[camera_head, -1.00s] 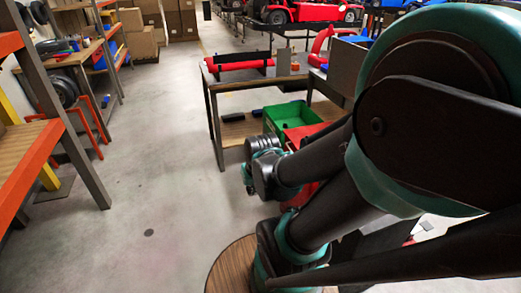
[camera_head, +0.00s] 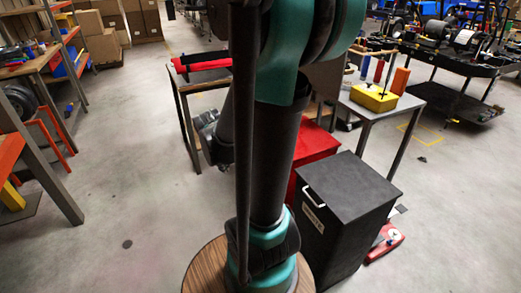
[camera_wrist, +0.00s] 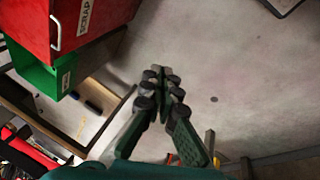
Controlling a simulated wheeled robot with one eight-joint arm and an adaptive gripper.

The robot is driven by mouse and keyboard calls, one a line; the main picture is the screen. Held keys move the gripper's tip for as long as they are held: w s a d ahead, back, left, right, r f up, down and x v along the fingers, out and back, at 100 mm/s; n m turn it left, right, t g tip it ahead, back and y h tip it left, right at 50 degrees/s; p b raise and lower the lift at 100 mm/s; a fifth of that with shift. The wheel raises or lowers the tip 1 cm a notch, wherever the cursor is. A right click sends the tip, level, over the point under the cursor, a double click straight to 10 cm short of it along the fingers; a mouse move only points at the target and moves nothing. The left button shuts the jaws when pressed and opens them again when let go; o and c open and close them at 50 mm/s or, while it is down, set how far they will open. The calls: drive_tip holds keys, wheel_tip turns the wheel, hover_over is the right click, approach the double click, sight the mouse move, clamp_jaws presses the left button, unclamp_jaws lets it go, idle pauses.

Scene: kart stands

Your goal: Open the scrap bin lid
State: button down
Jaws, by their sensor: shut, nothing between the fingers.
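The scrap bin is red; in the wrist view its front (camera_wrist: 85,20) shows at the top left, with a "SCRAP" label and a pale bar handle (camera_wrist: 56,32). In the head view the red bin (camera_head: 318,150) stands behind a black bin, partly hidden by my arm. My gripper (camera_wrist: 161,76) is shut and empty in the wrist view, apart from the bin and to its lower right, over bare floor. In the head view the gripper's end is mostly hidden behind my arm.
A black bin (camera_head: 345,205) with a pale handle stands in front of the red one. A green bin (camera_wrist: 42,75) is beside the red bin. A workbench (camera_head: 185,85) stands behind, and a table with a yellow box (camera_head: 374,97) is at right.

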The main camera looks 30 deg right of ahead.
drive_tip(key=w+d+f+n+g+h, duration=0.1)
drive_tip(key=w+d+f+n+h, duration=0.25)
drive_tip(key=w+d, duration=0.35)
drive_tip(key=w+d+f+n+g+h, duration=0.15)
drive_tip(key=w+d+n, duration=0.25)
drive_tip(key=w, duration=0.6)
drive_tip(key=w+d+f+n+g+h, duration=0.1)
drive_tip(key=w+d+f+n+h, duration=0.1)
drive_tip(key=w+d+f+n, duration=0.3)
drive_tip(key=w+d+f+n+g+h, duration=0.1)
drive_tip(key=w+d+f+h, duration=0.15)
drive_tip(key=f, duration=0.35)
drive_tip(key=s+d+f, duration=0.1)
drive_tip(key=d, duration=0.8)
drive_tip(key=shift+d+f, duration=0.3)
drive_tip(key=shift+d, duration=0.05)
drive_tip(key=shift+r+t, duration=0.1)
drive_tip(key=shift+t, duration=0.15)
